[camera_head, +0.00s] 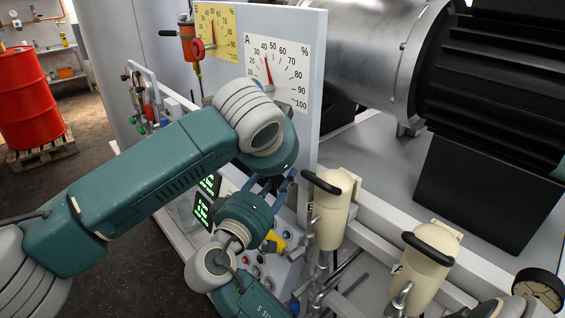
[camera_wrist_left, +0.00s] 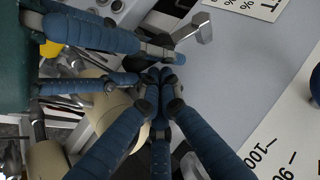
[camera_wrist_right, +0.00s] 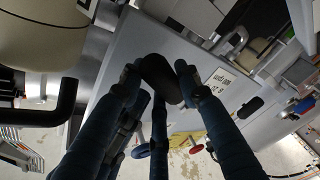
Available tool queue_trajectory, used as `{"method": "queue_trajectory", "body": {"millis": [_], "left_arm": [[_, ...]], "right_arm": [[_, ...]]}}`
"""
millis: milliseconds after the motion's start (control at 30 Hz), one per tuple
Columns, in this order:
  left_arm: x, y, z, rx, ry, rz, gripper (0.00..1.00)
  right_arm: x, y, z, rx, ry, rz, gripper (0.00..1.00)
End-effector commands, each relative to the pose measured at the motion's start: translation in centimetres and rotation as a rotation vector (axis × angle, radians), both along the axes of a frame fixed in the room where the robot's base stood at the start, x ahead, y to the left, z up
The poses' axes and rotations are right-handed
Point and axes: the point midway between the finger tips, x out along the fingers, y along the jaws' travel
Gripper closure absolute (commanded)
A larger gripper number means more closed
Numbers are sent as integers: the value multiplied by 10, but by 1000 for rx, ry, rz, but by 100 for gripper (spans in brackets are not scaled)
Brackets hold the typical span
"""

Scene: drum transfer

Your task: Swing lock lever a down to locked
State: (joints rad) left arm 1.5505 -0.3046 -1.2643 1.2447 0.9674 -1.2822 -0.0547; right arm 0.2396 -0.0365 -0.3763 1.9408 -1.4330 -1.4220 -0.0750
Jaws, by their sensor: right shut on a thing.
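My right gripper (camera_wrist_right: 158,72) has its blue fingers closed around a dark rounded grip (camera_wrist_right: 164,84), seen in the right wrist view. Which lever the grip belongs to cannot be told. In the head view the right gripper (camera_head: 278,188) is mostly hidden beside the cream drum-side unit (camera_head: 332,215) with a black handle (camera_head: 322,182). A second cream unit (camera_head: 425,275), marked A, has a black handle (camera_head: 430,250) too. In the left wrist view my left gripper (camera_wrist_left: 160,80) has its fingertips together, with nothing seen between them.
Dial A (camera_head: 275,70) and dial B (camera_head: 215,32) stand on upright plates behind. A round black gauge (camera_head: 540,288) is at lower right. A red barrel (camera_head: 28,98) stands on a pallet far left.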

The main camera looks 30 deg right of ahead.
Motion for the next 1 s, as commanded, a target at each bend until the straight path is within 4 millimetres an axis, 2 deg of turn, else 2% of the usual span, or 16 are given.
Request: {"method": "queue_trajectory", "body": {"millis": [33, 200, 433, 467, 567, 867, 1000], "left_arm": [[0, 0, -2, 0, 1, 0, 100], [3, 2, -13, 1, 3, 0, 100], [4, 3, -17, 6, 3, 3, 100], [4, 4, -17, 7, 4, 3, 100], [4, 4, -17, 7, 4, 3, 100], [4, 3, -14, 3, 1, 1, 100], [3, 2, -13, 1, 0, 0, 100]], "right_arm": [[-1, 0, -7, 6, 16, -2, 100], [-1, 0, -7, 6, 16, -2, 100], [-1, 1, -6, 5, 15, -1, 100], [-1, 1, -6, 5, 15, -1, 65], [-1, 1, -5, 4, 12, 0, 46], [-1, 2, -2, 1, 4, 0, 46], [-8, 14, -3, 4, 6, 3, 46]]}}
